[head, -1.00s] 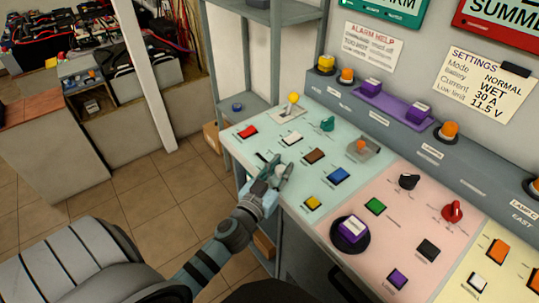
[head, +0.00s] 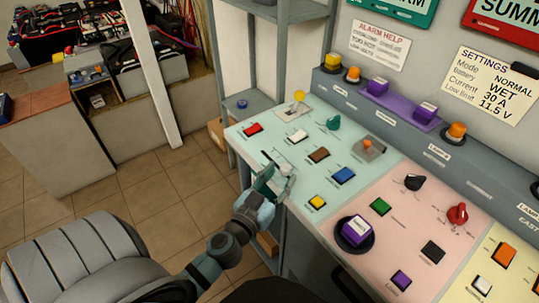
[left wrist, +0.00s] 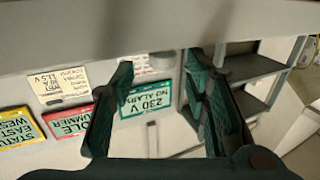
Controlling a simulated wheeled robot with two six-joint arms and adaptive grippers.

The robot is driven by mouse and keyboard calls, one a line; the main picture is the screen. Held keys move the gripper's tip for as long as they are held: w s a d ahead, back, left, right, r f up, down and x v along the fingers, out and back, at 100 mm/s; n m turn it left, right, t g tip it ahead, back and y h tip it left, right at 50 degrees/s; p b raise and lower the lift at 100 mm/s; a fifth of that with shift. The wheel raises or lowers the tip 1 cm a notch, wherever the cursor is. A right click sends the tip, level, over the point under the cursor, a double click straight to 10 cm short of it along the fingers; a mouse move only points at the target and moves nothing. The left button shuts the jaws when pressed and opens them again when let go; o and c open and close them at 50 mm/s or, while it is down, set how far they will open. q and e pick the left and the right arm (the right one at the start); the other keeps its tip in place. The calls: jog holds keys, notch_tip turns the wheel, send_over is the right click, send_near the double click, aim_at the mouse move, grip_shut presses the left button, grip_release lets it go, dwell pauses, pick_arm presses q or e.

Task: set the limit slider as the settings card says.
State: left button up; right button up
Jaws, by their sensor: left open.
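The settings card (head: 489,84) is on the wall at the upper right of the head view. It reads mode NORMAL, battery WET, current 30 A, low limit 11.5 V. It shows upside down in the left wrist view (left wrist: 61,86). My left gripper (head: 274,172) is open at the front left edge of the pale green panel (head: 318,131). Its fingers are over a small light fitting with a slot, which may be the limit slider; they mostly hide it, and I cannot read its setting. In the left wrist view the open fingers (left wrist: 160,80) have nothing between them. My right gripper is not in view.
Around the left gripper are a white button (head: 298,136), a brown button (head: 318,155), a blue button (head: 343,175) and a yellow button (head: 317,202). A yellow-knobbed lever (head: 299,97) stands behind. Tiled floor lies left.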

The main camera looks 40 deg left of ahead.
pick_arm(q)
jog(key=s+d, duration=0.1)
jog(key=s, duration=0.7)
jog(key=s+a+f+m+g, duration=0.1)
jog(key=s+f+m+g, duration=0.2)
jog(key=f, duration=0.7)
jog(key=s+a+f+g, duration=0.25)
jog(key=s+f, duration=0.25)
jog(key=f, duration=0.4)
jog(key=s+a+f+m+g, duration=0.1)
jog(key=s+f+m+g, duration=0.2)
jog(key=f, duration=0.7)
jog(key=s+d+f+n+g, duration=0.2)
jog(key=s+f+g, duration=0.2)
jog(key=s+f, duration=0.3)
jog(key=s+d+f+n+g+h, duration=0.1)
jog(key=s+f+g, duration=0.3)
jog(key=s+f, duration=0.4)
jog(key=shift+s+d+f+n, duration=0.25)
jog(key=shift+s+d+n, duration=0.45)
jog(key=shift+s, duration=0.95)
